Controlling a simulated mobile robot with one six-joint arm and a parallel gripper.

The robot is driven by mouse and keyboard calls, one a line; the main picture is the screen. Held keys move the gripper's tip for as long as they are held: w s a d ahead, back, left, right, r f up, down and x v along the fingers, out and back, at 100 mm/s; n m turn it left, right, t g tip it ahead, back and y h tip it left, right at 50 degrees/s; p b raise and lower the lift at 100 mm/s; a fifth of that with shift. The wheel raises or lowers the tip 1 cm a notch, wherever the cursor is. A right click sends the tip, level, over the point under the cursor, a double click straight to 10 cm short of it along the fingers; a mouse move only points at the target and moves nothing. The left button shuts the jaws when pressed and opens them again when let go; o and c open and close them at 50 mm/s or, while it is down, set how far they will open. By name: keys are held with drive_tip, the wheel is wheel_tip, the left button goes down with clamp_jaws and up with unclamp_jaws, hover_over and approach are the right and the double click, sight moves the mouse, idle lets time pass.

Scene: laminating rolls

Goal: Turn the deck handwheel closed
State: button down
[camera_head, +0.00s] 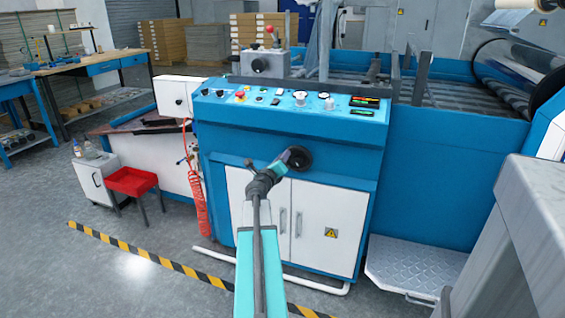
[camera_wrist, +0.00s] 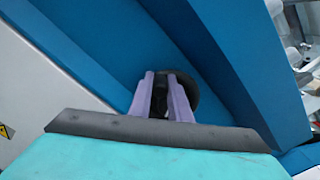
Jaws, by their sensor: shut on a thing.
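The deck handwheel (camera_head: 301,157) is a black round wheel on the blue front of the machine, below the control panel. My gripper (camera_head: 290,161) is at the left part of the wheel in the head view. In the wrist view, the two purple fingers of my gripper (camera_wrist: 160,95) are close together with a dark part of the handwheel (camera_wrist: 190,90) between them. The gripper is shut on it. The wheel's dark rim shows behind and to the right of the fingers. The fingers and the gripper body hide much of the wheel, and its turn angle cannot be told.
The control panel (camera_head: 290,101) with knobs and buttons lies above the wheel. White cabinet doors (camera_head: 311,220) are below it. A red stool (camera_head: 133,183) and a coiled red hose (camera_head: 198,205) are to the left. A metal step (camera_head: 420,265) is at the right. Striped tape (camera_head: 150,258) crosses the open floor.

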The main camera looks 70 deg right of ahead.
drive_tip(key=shift+s+r+m, duration=0.1)
drive_tip(key=shift+r+m, duration=0.1)
drive_tip(key=shift+m, duration=0.2)
drive_tip(key=c, duration=1.6)
unclamp_jaws()
drive_tip(key=shift+c, duration=0.2)
drive_tip(key=shift+a, duration=0.1)
drive_tip(key=a+p, duration=0.3)
drive_tip(key=a, duration=0.8)
drive_tip(key=shift+s, duration=0.35)
